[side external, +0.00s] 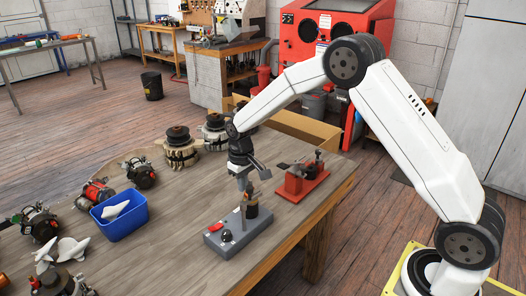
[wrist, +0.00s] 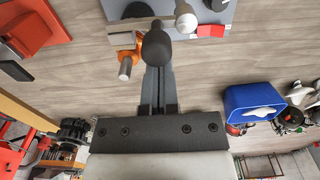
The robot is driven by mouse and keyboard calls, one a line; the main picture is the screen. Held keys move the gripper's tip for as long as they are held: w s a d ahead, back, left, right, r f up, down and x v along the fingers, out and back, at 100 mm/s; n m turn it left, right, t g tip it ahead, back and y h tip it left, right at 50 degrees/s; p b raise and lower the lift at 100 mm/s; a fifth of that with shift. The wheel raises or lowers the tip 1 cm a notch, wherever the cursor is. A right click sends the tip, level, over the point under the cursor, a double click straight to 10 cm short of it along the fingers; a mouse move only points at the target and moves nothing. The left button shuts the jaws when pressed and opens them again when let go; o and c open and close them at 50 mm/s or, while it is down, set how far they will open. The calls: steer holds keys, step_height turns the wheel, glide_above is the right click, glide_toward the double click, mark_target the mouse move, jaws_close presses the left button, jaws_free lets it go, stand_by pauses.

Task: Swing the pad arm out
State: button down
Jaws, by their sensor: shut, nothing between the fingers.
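My gripper (side external: 242,183) points down over a grey fixture (side external: 218,243) near the table's front edge. Its two fingers lie together in the wrist view (wrist: 157,80), with nothing between them. A dark rounded knob (wrist: 157,46) shows right at the fingertips; I cannot tell whether they touch. Beside it is an orange-copper piece with a round pin (wrist: 125,68). The fixture's grey plate (wrist: 222,14) carries a pale-topped post (wrist: 186,18) and a red part (wrist: 211,31). Which part is the pad arm is not clear, as my gripper hides some of the fixture.
A red fixture (side external: 302,188) stands to the right on the table. A blue bin (side external: 122,224) with a white piece stands to the left. Several alternators and parts line the table's far and left sides. Bare wood lies between the bin and grey fixture.

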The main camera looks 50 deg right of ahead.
mark_target(252, 197)
steer(key=shift+s+d, duration=0.25)
steer(key=shift+s, duration=0.2)
steer(key=shift+s+d, duration=0.15)
steer(key=shift+s, duration=0.1)
stand_by(0.6)
steer(key=shift+s, duration=0.35)
steer(key=shift+s+d, duration=0.1)
steer(key=shift+s, duration=0.1)
steer(key=shift+r, duration=0.15)
stand_by(0.3)
step_height(252, 197, up, 7)
stand_by(1.0)
